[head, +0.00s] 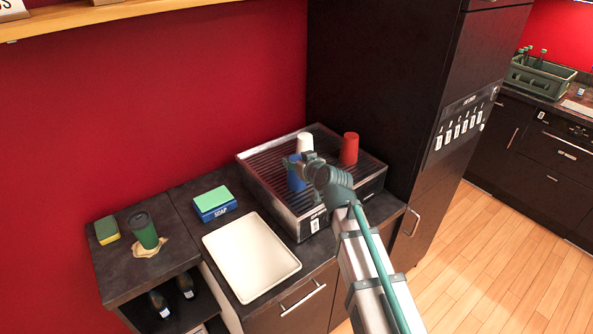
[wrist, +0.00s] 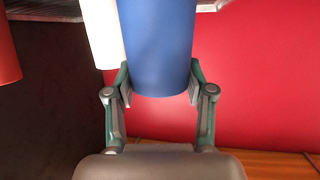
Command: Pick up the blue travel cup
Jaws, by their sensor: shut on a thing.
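The blue travel cup (head: 295,178) is at the metal laser marker's ribbed top in the head view, partly hidden behind my gripper (head: 308,163). In the wrist view the blue cup (wrist: 158,50) fills the space between the two fingers of my gripper (wrist: 160,88). The fingers are shut on its sides near one end. I cannot tell whether the cup touches the ribbed surface or is lifted from it.
A white cup (head: 304,142) stands just behind the blue one, and a red cup (head: 350,148) to the right on the ribbed metal unit (head: 258,172). A cream tray (head: 250,258), soap box (head: 213,204), sponge (head: 107,230) and green cup (head: 144,230) are left. A tall dark cabinet (head: 400,100) is close right.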

